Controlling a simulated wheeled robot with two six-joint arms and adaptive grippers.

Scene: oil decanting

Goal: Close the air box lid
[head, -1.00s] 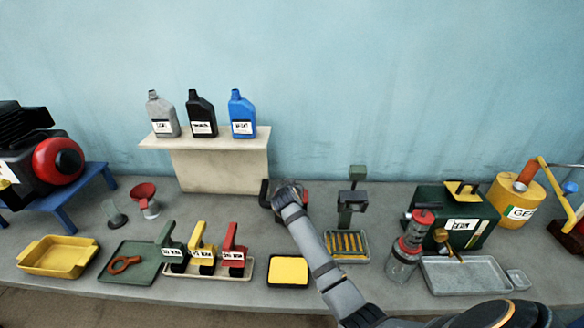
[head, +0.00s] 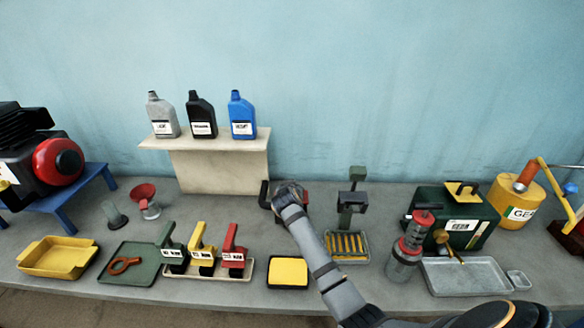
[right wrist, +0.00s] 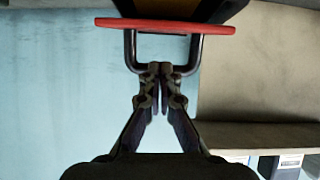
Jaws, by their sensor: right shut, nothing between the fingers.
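In the right wrist view a red plate edge (right wrist: 165,26), probably the air box lid, carries a dark U-shaped handle (right wrist: 131,50). A dark body with an orange-brown part shows behind the plate. My right gripper (right wrist: 160,72) is shut and empty, its fingertips together at the handle's crossbar; I cannot tell whether they touch it. In the head view my right gripper (head: 289,188) covers most of this thing, leaving a dark bar (head: 264,194) at its left. I cannot tell how far the lid stands open. My left gripper is out of view.
A shelf (head: 222,168) with several bottles stands back left. A yellow-topped tray (head: 288,272) lies in front, left of my right arm. A dark stand (head: 351,205) and a tray of yellow sticks (head: 346,260) are close on the right. A green box (head: 478,222) stands farther right.

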